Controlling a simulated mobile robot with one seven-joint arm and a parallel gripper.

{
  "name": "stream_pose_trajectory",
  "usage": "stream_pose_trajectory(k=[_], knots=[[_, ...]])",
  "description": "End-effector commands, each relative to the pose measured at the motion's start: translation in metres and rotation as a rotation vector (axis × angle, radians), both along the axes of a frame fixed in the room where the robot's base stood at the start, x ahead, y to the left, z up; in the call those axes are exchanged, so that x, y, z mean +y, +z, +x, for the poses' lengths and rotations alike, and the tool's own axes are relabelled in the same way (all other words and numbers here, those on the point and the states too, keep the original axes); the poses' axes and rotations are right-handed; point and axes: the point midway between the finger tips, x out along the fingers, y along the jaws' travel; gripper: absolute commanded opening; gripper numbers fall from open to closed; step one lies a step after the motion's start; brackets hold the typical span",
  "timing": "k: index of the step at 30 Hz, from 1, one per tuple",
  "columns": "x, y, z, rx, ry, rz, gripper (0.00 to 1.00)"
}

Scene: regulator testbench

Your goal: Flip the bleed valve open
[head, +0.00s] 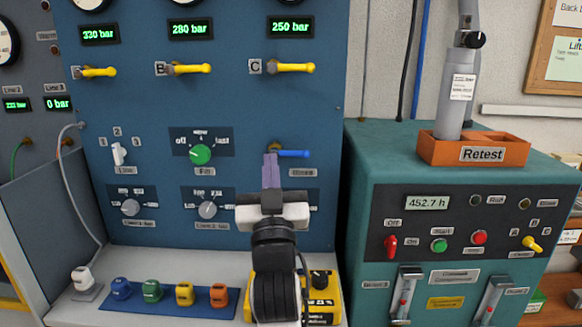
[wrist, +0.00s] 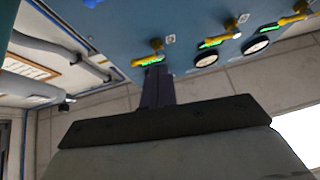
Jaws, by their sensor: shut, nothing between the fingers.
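The bleed valve has a blue lever (head: 294,153) that lies level, pointing right, on the blue panel above its label (head: 301,173). Its pivot end is partly hidden behind my fingers. My gripper (head: 271,160) is upright in front of the panel, with its fingers together and empty. The fingertips are just left of the visible lever, overlapping its left end in the head view; I cannot tell whether they touch it. In the wrist view my closed gripper (wrist: 157,72) points at the panel. A small blue piece at that view's top edge may be the lever, but it is cut off.
Yellow levers A (head: 98,72), B (head: 192,69) and C (head: 296,67) sit above, under green pressure displays. A green selector knob (head: 200,154) is to the left. The teal compressor cabinet (head: 385,150) stands to the right. A yellow device (head: 321,290) sits beside my arm.

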Motion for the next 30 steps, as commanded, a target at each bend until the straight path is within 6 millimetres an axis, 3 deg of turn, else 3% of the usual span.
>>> stream_pose_trajectory(k=[1, 3, 6, 20, 30], knots=[[-0.018, -0.012, 0.006, 0.030, -0.037, 0.006, 0.00], [-0.035, -0.020, 0.012, 0.062, -0.071, 0.013, 0.00], [-0.047, -0.025, 0.016, 0.084, -0.095, 0.019, 0.00], [-0.048, -0.020, 0.022, 0.087, -0.097, 0.020, 0.00], [-0.048, 0.014, 0.076, 0.087, -0.097, 0.019, 0.00]])
